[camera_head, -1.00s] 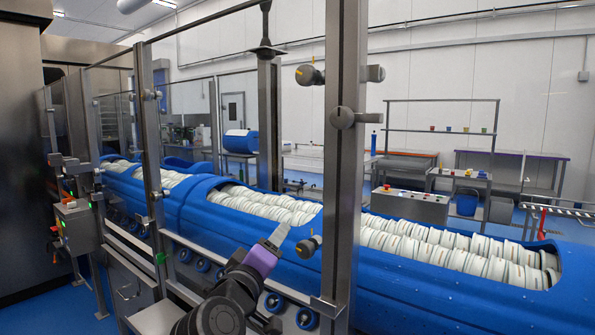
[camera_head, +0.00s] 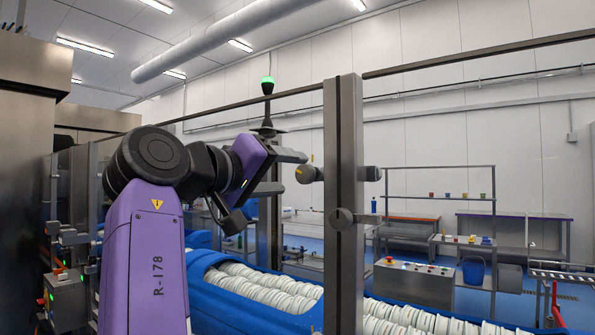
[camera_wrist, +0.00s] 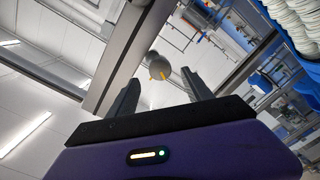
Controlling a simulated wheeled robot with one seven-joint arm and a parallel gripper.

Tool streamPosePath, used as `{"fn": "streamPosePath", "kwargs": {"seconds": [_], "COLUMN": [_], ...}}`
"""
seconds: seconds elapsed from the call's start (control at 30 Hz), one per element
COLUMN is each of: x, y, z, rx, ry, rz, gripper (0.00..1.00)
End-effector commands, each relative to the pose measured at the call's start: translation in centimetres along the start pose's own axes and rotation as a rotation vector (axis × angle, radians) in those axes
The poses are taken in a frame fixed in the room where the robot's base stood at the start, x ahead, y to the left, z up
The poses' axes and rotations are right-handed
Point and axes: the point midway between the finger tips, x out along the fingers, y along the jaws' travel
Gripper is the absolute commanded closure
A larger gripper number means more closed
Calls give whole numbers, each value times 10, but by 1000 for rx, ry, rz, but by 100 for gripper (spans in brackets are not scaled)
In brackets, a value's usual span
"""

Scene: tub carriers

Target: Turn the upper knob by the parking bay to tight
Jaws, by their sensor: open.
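The upper knob (camera_head: 310,174) is a dark grey round knob with a yellow mark, on the left side of the steel post (camera_head: 344,130). In the wrist view the knob (camera_wrist: 157,66) shows ahead, between the two fingertips, with its yellow mark facing me. My gripper (camera_head: 293,172) is open and empty, raised to the knob's height just left of it. The fingers point at the knob. Whether they are beside its rim or just short of it, I cannot tell. The marking for tight is not readable.
Behind and below is the blue tub carrier (camera_head: 213,268) full of white discs. A stack light (camera_head: 267,82) glows green.

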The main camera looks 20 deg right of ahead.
Motion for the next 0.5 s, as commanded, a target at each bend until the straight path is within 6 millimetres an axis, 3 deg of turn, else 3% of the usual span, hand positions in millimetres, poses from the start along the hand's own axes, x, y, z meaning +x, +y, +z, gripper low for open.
{"fn": "streamPosePath", "kwargs": {"seconds": [0.2, 0.5], "x": [31, 44], "y": [1, -1], "z": [-1, 0], "rx": [0, 1], "ry": [-1, 1], "rz": [0, -1], "gripper": [41, 41]}}
